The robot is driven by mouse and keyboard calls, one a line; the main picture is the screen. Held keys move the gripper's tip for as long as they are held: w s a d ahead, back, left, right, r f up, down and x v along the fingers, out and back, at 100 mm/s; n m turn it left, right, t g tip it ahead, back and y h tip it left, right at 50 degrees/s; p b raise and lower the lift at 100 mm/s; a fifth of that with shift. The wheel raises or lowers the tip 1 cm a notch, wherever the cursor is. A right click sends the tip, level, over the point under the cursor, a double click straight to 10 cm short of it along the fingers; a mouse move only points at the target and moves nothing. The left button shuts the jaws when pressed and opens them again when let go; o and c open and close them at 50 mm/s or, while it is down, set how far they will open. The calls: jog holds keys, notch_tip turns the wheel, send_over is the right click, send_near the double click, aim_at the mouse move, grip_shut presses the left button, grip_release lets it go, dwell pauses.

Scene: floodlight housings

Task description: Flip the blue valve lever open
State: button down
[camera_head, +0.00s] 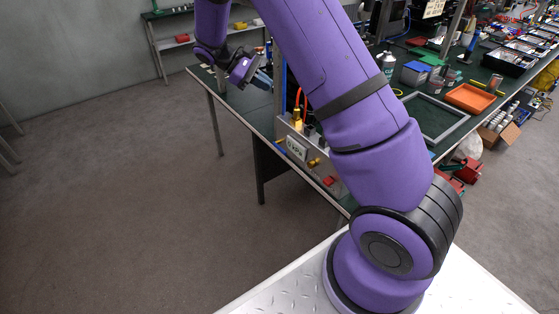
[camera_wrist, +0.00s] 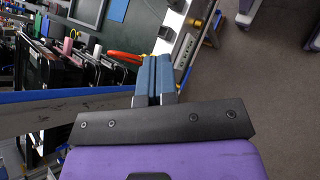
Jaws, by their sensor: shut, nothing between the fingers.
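My gripper (camera_head: 262,80) is at the far left end of the green-topped bench, left of a blue upright post (camera_head: 281,88). Its blue-grey fingers (camera_wrist: 154,80) are together and empty in the wrist view. A metal panel with a white label (camera_head: 297,149) stands at the bench edge, with a brass fitting (camera_head: 297,117) and an orange-red hose (camera_head: 304,97). In the wrist view the labelled panel (camera_wrist: 186,48) lies beyond the fingertips. I cannot clearly pick out the blue valve lever in either view; my arm and gripper cover parts of the bench.
A long bar with a blue edge (camera_wrist: 60,97) crosses the wrist view left of the fingers, close to my gripper. An orange tray (camera_head: 470,98) and a grey frame (camera_head: 435,118) lie on the bench at right. The floor (camera_head: 110,200) at left is clear.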

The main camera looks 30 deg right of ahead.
jog(key=w+f+n+g+h, duration=0.1)
jog(key=w+f+n+h, duration=0.3)
jog(key=f, duration=0.8)
jog(key=w+f+g+h, duration=0.15)
jog(key=f+h, duration=0.35)
jog(key=f, duration=0.6)
jog(key=s+f+n+t+h, duration=0.1)
jog(key=f+n+t+h, duration=0.2)
jog(key=f, duration=0.4)
jog(key=s+f+n+t+h, duration=0.2)
jog(key=f+n+t+h, duration=0.1)
jog(key=f, duration=0.5)
jog(key=s+a+f+n+t+h, duration=0.1)
jog(key=s+f+n+t+h, duration=0.1)
jog(key=f+t, duration=0.3)
notch_tip(320, 180, down, 2)
jog(key=shift+f+n+h, duration=0.25)
jog(key=shift+n+h, duration=0.55)
jog(key=shift+n, duration=0.1)
jog(key=a+r+x, duration=0.2)
jog(key=x, duration=1)
jog(key=shift+d+r, duration=0.25)
jog(key=shift+r, duration=0.05)
